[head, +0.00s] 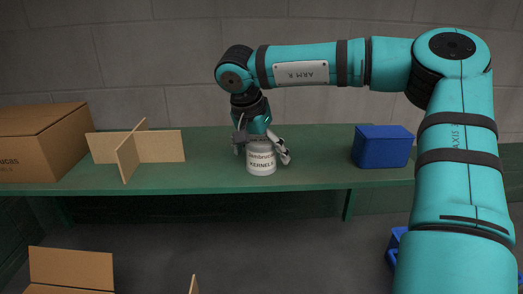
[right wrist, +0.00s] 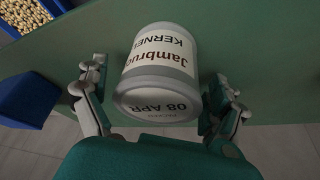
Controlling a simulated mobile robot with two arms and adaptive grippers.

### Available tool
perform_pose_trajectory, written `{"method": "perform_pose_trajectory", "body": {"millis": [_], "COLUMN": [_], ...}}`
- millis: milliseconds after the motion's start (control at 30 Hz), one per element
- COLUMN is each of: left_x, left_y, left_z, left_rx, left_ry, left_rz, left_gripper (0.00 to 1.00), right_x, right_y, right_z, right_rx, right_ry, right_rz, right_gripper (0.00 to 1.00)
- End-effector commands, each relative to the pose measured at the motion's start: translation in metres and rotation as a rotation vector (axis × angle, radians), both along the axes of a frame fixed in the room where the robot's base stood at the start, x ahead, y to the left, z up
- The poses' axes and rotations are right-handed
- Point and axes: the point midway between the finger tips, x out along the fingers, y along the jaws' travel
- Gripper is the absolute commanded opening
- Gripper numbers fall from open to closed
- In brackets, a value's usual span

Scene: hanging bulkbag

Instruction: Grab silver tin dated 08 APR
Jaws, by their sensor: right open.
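A silver-grey tin (head: 261,160) with a white label reading "KERNELS" stands upright on the green shelf, near the middle of the head view. In the right wrist view the tin (right wrist: 160,65) shows its lid toward my palm, with "08 APR" on it. My right gripper (head: 262,150) is above the tin, pointing down, with one finger on each side of it. In the right wrist view the fingers (right wrist: 160,90) are spread, with visible gaps to the tin. The tin's top is hidden by the gripper in the head view. My left gripper is not in view.
A blue bin (head: 383,147) stands right of the tin on the green shelf (head: 315,165). A cardboard divider (head: 155,145) and a cardboard box (head: 40,143) stand left. Another open box (head: 70,270) is below in front. The shelf beside the tin is clear.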

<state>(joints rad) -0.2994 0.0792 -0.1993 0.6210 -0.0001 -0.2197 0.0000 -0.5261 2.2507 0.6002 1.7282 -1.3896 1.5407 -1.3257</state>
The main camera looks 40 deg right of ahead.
Motion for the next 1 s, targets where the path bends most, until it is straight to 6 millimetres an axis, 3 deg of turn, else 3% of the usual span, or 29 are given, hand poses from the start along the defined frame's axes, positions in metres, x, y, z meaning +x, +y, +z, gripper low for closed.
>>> {"method": "perform_pose_trajectory", "body": {"millis": [133, 633, 1000], "left_x": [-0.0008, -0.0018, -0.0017], "left_y": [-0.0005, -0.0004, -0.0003], "left_z": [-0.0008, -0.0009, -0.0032], "left_rx": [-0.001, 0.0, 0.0], "left_ry": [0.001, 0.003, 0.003], "left_rz": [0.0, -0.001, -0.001], "left_gripper": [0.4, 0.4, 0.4], "right_x": [0.0, -0.0002, 0.0001], "right_y": [0.0003, 0.0002, 0.0002], "right_z": [-0.0001, -0.0002, 0.0022], "right_rx": [0.0, 0.0, -0.002], "right_ry": [0.0, 0.001, -0.001], "right_rz": [0.0, 0.0, 0.0], "right_gripper": [0.94, 0.3, 0.3]}}
